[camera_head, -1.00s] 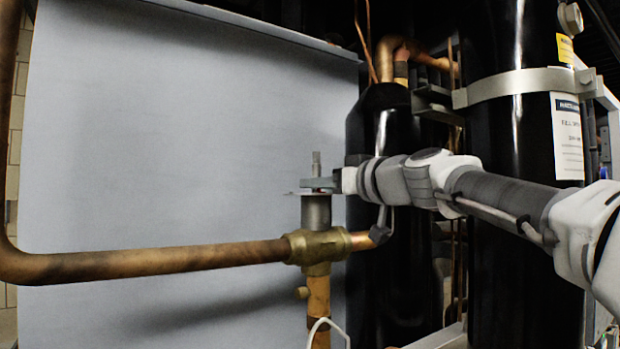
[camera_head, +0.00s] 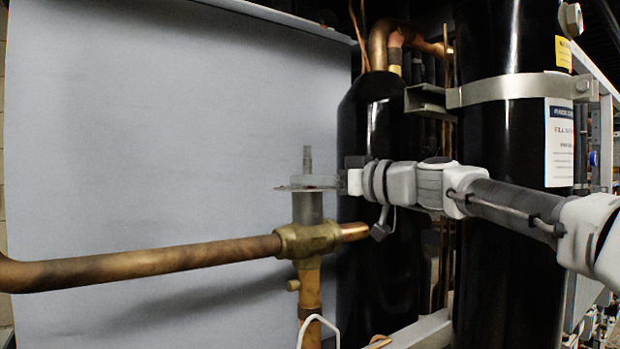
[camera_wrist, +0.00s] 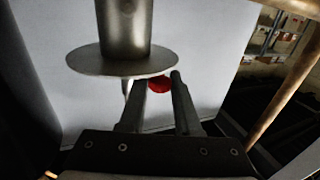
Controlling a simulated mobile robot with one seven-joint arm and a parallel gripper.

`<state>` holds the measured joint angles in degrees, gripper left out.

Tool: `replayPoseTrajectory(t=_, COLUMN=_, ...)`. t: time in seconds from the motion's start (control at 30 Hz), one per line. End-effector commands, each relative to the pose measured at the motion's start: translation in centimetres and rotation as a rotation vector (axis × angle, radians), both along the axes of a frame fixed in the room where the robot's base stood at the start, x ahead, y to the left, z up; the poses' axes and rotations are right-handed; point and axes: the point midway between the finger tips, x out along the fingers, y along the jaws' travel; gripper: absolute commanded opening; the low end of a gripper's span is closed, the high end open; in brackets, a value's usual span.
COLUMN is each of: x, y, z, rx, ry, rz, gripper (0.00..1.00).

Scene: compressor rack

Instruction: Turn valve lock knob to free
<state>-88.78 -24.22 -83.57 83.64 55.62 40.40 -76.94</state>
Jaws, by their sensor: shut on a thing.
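The brass and grey valve (camera_head: 307,238) stands upright on a copper pipe, with a thin round plate and a threaded stem on top. My gripper (camera_head: 318,181) reaches in from the right, level with the plate. In the wrist view the valve's grey cylinder (camera_wrist: 124,28) and its plate (camera_wrist: 122,62) show above my fingers. A small red part (camera_wrist: 159,85), seemingly the lock knob, sits between the two fingers just beyond the plate's edge. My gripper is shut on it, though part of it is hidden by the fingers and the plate. The knob does not show in the head view.
A copper pipe (camera_head: 150,262) runs left from the valve. A large grey panel (camera_head: 170,150) stands behind it. Black cylinders (camera_head: 505,150) stand close by my arm on the right. A white cable (camera_head: 318,320) loops below the valve.

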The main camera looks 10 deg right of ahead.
Motion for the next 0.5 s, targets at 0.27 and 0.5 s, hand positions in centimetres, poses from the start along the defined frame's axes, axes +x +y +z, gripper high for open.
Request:
replayPoseTrajectory(t=0.27, x=-0.01, y=-0.02, z=0.06, rx=0.001, ry=-0.001, rz=-0.001, gripper=0.43)
replayPoseTrajectory(t=0.5, x=-0.01, y=-0.02, z=0.04, rx=0.001, ry=-0.001, rz=-0.001, gripper=0.62)
